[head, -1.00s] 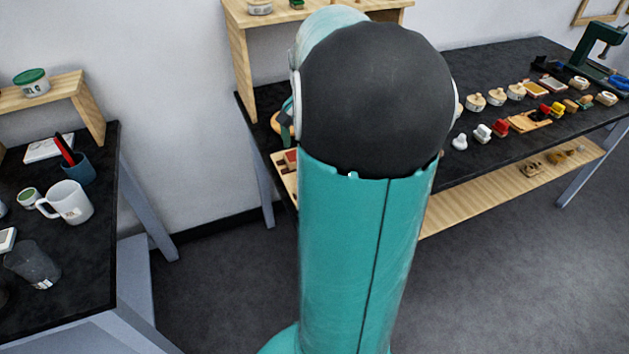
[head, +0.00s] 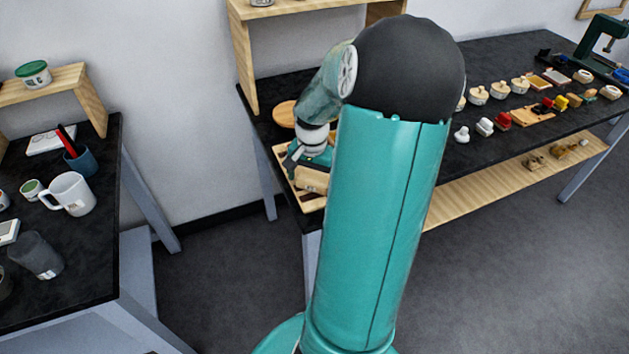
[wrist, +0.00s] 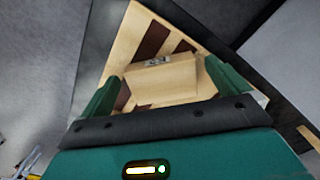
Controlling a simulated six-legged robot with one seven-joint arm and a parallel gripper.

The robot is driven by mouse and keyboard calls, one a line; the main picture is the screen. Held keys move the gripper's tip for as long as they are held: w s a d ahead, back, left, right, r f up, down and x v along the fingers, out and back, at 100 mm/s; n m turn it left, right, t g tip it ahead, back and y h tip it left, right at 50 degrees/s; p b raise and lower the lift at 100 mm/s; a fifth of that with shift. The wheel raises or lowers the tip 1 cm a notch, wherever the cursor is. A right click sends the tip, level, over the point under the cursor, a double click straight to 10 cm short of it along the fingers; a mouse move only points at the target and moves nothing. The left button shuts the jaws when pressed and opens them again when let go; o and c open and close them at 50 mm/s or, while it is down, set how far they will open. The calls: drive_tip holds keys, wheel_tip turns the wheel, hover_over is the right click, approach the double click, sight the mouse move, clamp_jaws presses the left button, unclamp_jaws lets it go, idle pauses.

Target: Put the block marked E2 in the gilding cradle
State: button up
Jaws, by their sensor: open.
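In the wrist view a pale wooden block (wrist: 165,82) lies between the two green fingers of my open gripper (wrist: 161,72). A small grey label (wrist: 155,61) is at its far edge; its marking is too small to read. The block is on or just over a light wooden tray (wrist: 127,32) with dark brown strips; I cannot tell whether this is the gilding cradle. In the head view my gripper (head: 308,160) is low over the same tray (head: 305,201), at the dark bench's left end, with the pale block (head: 313,179) beside it. My arm hides part of the bench.
A round wooden disc (head: 284,113) lies behind the tray. A wooden shelf (head: 243,60) stands at the back. Stamps, pots and a green press (head: 600,42) fill the bench's right. A separate left bench holds a white mug (head: 70,193). Grey floor between the benches is clear.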

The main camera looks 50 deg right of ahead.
drive_tip(key=c, duration=1.1)
